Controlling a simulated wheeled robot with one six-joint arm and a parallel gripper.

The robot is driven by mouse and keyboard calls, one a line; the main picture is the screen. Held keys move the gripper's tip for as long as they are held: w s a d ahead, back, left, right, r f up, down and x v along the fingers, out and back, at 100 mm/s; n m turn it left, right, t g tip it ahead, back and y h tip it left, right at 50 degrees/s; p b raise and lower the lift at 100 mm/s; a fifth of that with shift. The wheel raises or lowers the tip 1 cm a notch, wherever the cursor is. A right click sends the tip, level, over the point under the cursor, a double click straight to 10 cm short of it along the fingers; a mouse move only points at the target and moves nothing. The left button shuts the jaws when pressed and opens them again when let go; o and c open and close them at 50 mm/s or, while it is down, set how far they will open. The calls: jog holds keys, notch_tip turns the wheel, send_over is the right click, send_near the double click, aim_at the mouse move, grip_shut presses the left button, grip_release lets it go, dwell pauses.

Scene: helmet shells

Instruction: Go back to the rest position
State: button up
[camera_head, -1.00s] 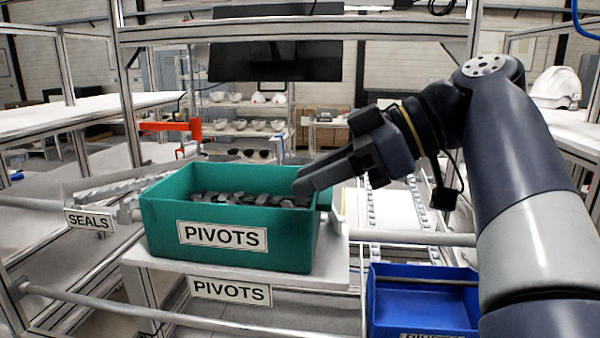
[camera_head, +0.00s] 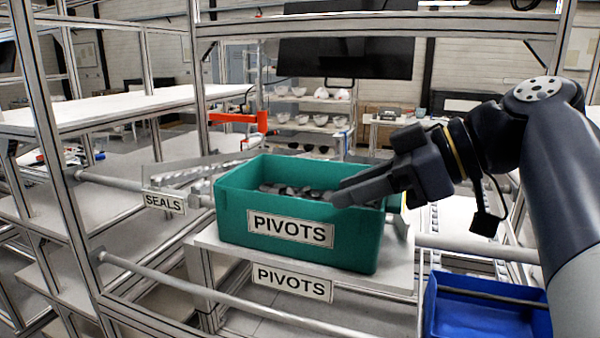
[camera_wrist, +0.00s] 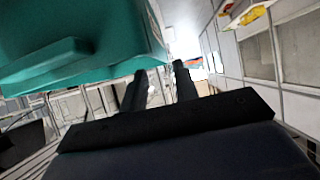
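The green bin labelled PIVOTS (camera_head: 235,215) stands on a light shelf (camera_head: 215,240). Dark pivots (camera_head: 290,190) lie inside it. My gripper (camera_head: 345,196) reaches in from the right, its fingers overlapping the bin's right side in the head view. I cannot tell how far they are from the rim. In the wrist view, my gripper (camera_wrist: 160,76) has its two fingers apart with nothing between them, and the bin (camera_wrist: 90,35) fills the upper left, close to the fingers.
A blue bin (camera_head: 480,315) sits low at the right. A SEALS label (camera_head: 164,202) marks the rack left of the green bin. Metal rack posts (camera_head: 50,150) and rails surround the shelf. A dark screen (camera_head: 345,58) hangs behind, and an orange-red clamp-like piece (camera_head: 240,118) stands behind the bin.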

aim_at(315, 201)
jog(key=x, duration=0.6)
jog(key=shift+p, duration=0.35)
jog(key=shift+r, duration=0.2)
jog(key=shift+d+f, duration=0.1)
jog(key=shift+f, duration=0.05)
